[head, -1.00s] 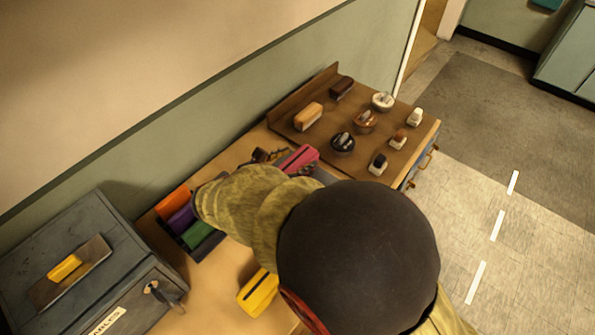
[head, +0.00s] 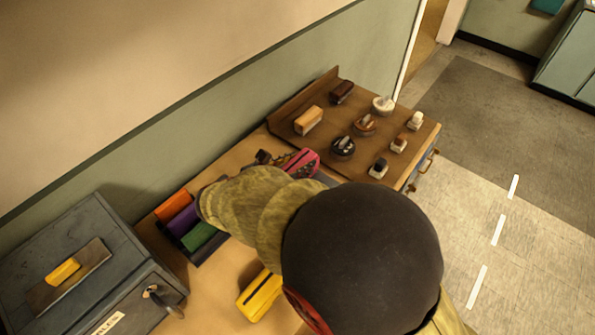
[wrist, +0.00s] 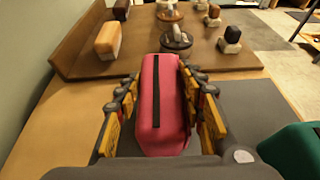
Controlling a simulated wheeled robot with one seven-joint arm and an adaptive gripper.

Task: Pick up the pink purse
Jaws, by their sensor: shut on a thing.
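The pink purse (wrist: 158,110) is a long pink block with a dark zip strip along its top. In the wrist view it lies between the two yellow-padded fingers of my gripper (wrist: 160,125), which is shut on it. In the head view the purse (head: 303,160) shows beside the wooden shelf board, with my gripper (head: 283,160) around it. My arm hides part of the gripper and what lies under it. I cannot tell whether the purse is clear of the surface.
A dark tray (head: 213,254) holds orange, purple and green purses. A yellow purse (head: 259,296) lies nearer. A wooden board (head: 322,143) with brushes, tins and bottles stands just beyond the pink purse. A grey metal box (head: 105,235) is at the left.

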